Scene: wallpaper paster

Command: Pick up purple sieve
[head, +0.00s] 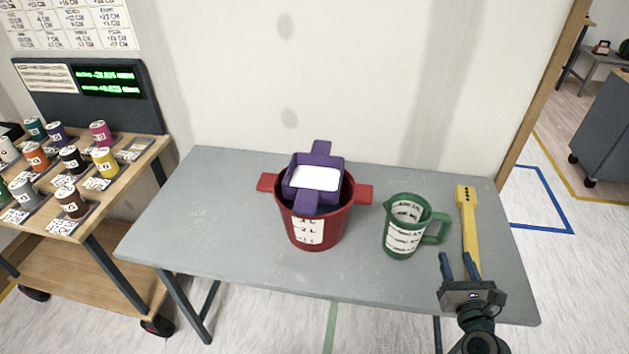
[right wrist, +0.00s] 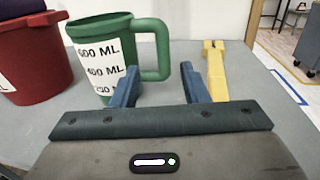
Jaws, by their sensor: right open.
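The purple sieve (head: 304,201) sits in the top of a red bucket (head: 325,236) near the middle of the grey table, with a white patch showing inside it. One purple handle sticks up at the back and another hangs over the bucket's front. My right gripper (head: 460,267) is open and empty at the table's front right, well to the right of the sieve. In the right wrist view its blue fingers (right wrist: 166,88) stand apart, with the green jug and yellow tool beyond them. Only a sliver of purple shows at that view's left edge. My left gripper is not in view.
A green measuring jug (head: 398,241) stands between the bucket and my right gripper. A yellow tool (head: 468,220) lies at the table's right. The grey table (head: 200,215) is clear on its left. A wooden cart (head: 95,210) with several coloured cans stands at the left.

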